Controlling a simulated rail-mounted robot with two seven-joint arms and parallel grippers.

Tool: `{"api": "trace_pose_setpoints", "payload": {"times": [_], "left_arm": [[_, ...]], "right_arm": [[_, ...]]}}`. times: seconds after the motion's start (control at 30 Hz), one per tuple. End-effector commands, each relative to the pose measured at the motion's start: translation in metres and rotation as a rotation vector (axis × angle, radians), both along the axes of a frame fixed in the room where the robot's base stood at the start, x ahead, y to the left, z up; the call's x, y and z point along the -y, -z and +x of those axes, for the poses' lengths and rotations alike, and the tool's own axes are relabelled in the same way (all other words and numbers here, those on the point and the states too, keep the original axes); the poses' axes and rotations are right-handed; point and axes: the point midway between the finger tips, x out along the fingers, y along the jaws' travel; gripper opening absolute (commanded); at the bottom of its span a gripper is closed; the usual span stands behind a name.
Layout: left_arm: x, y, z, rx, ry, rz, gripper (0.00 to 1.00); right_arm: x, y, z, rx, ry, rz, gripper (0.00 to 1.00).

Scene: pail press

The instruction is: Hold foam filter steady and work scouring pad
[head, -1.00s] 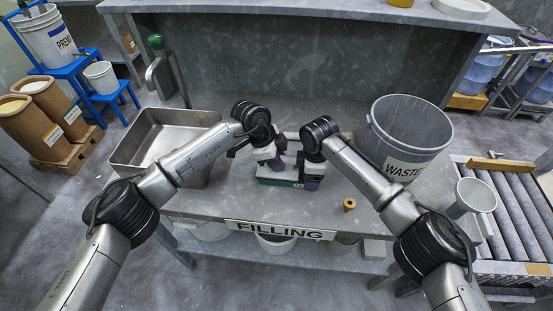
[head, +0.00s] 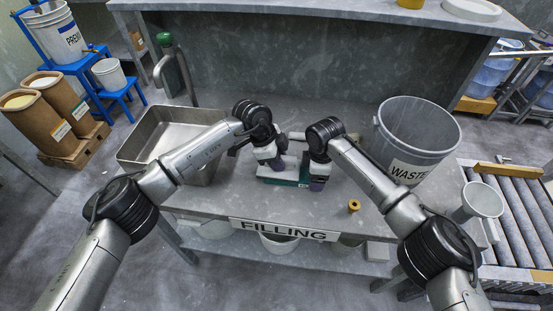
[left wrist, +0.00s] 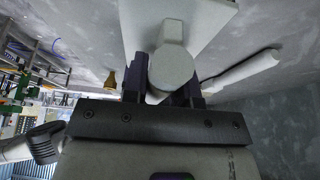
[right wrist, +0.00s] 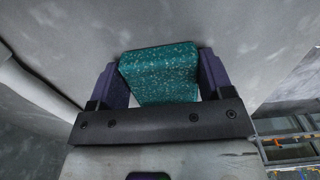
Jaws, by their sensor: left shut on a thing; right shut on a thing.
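The teal speckled block, which I take as the scouring pad (right wrist: 160,75), sits between the purple fingers of my right gripper (right wrist: 161,85) in the right wrist view. My left gripper (head: 277,164) is shut on a pale piece with a round knob, which I take as the foam filter (left wrist: 174,65), in the left wrist view. My right gripper (head: 318,183) is just right of the left one. The grippers partly hide both pieces, and their exact contact cannot be told.
A steel basin (head: 140,160) stands left on the table, with a green-topped tap behind it. A grey waste bin (head: 425,115) stands right. A roller conveyor (head: 515,225) is at the far right.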

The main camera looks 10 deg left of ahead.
Motion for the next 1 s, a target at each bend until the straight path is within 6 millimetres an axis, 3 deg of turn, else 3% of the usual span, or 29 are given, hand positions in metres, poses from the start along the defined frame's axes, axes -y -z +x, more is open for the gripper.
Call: {"api": "trace_pose_setpoints", "payload": {"times": [0.37, 1.0], "left_arm": [[0.012, -0.001, 0.001, 0.001, 0.002, -0.001, 0.07], [-0.009, 0.002, 0.0, 0.0, 0.002, 0.0, 0.07]], "right_arm": [[-0.001, 0.0, 0.0, 0.001, -0.001, 0.001, 0.36], [0.0, 0.0, 0.0, 0.0, -0.001, 0.0, 0.36]]}}
